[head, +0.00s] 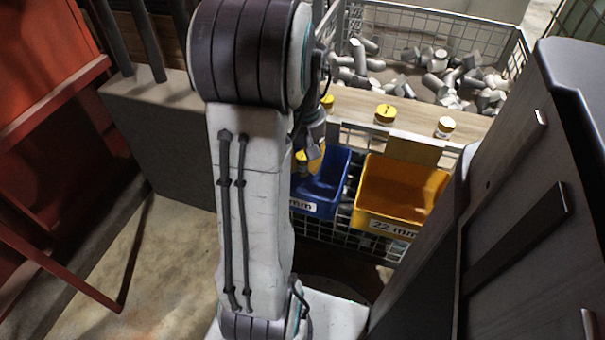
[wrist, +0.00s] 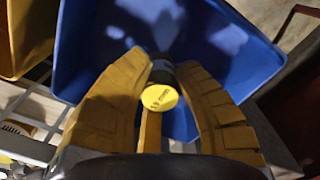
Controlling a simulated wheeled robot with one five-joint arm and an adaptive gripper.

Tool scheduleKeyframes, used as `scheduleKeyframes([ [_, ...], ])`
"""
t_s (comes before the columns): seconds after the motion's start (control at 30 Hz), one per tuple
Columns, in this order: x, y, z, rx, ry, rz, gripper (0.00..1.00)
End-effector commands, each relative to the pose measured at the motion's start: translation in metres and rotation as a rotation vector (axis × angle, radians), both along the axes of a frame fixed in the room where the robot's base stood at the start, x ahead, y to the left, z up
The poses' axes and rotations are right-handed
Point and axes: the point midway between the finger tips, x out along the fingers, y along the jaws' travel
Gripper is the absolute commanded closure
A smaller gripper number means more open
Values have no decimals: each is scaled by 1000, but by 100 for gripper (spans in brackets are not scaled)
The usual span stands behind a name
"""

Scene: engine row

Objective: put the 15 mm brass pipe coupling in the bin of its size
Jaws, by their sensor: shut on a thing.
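My gripper (wrist: 164,70) is shut on a small dark cylindrical coupling (wrist: 160,94) with a yellow end face. The printing on that face is small and hard to read, ending in what looks like "mm". In the wrist view the coupling is held between the yellow fingers, over the open blue bin (wrist: 95,20). In the head view my gripper (head: 308,160) is partly hidden by my arm, at the blue bin (head: 318,208). The blue bin's label shows "mm"; its number is hidden behind my arm.
A yellow bin (head: 368,207) labelled "22 mm" hangs right of the blue one. Several yellow-topped pieces, one of them here (head: 384,114), stand on the wooden shelf (head: 345,103) above. A wire basket (head: 520,56) behind holds many grey fittings. Red framework (head: 40,95) stands at left.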

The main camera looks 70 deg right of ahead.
Motion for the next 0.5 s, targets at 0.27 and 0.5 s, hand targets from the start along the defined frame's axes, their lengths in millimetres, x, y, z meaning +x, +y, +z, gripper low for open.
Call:
scheduleKeyframes([
  [0.27,0,0,-35,2,1,0,100],
  [0.5,0,0,-37,0,0,0,100],
])
